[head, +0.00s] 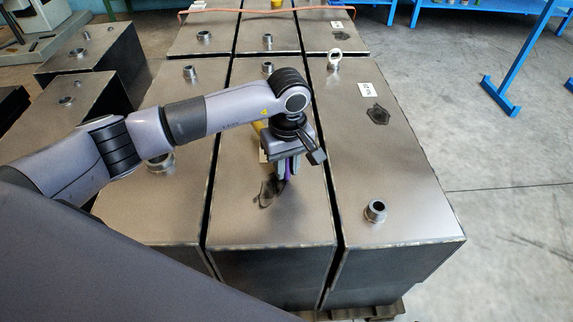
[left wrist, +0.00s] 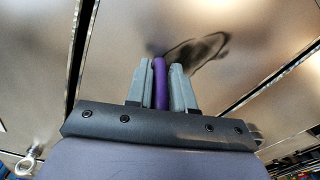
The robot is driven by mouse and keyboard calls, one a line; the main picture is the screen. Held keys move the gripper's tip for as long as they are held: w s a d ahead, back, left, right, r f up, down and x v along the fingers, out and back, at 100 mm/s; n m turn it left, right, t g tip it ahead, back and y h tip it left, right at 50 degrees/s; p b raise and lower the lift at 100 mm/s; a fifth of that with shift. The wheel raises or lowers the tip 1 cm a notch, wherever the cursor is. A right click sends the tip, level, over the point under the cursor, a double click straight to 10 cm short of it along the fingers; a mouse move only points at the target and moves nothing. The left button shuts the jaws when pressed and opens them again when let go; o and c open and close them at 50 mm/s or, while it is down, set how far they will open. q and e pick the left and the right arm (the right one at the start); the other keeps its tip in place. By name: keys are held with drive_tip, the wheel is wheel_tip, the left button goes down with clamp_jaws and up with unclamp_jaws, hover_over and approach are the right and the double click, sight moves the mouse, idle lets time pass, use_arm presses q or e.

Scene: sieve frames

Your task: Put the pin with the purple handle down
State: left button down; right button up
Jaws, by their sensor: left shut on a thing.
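My left gripper (head: 285,176) points down over the middle metal box (head: 268,228) in the head view. It is shut on the purple handle (left wrist: 160,84), which shows between the two grey fingers in the left wrist view. In the head view only a thin strip of purple (head: 289,169) shows between the fingers. The rest of the pin is hidden, and I cannot tell whether it touches the box top. My right gripper is in neither view.
Large metal boxes stand close together with narrow gaps. Short threaded pipe stubs (head: 375,211) and a lifting eye (head: 334,60) stick up from their tops. A dark mark (head: 267,193) lies beside the gripper. Open concrete floor (head: 480,150) is at the right.

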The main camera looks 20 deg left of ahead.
use_arm(q)
drive_tip(key=shift+w, duration=0.1)
drive_tip(key=c, duration=1)
unclamp_jaws()
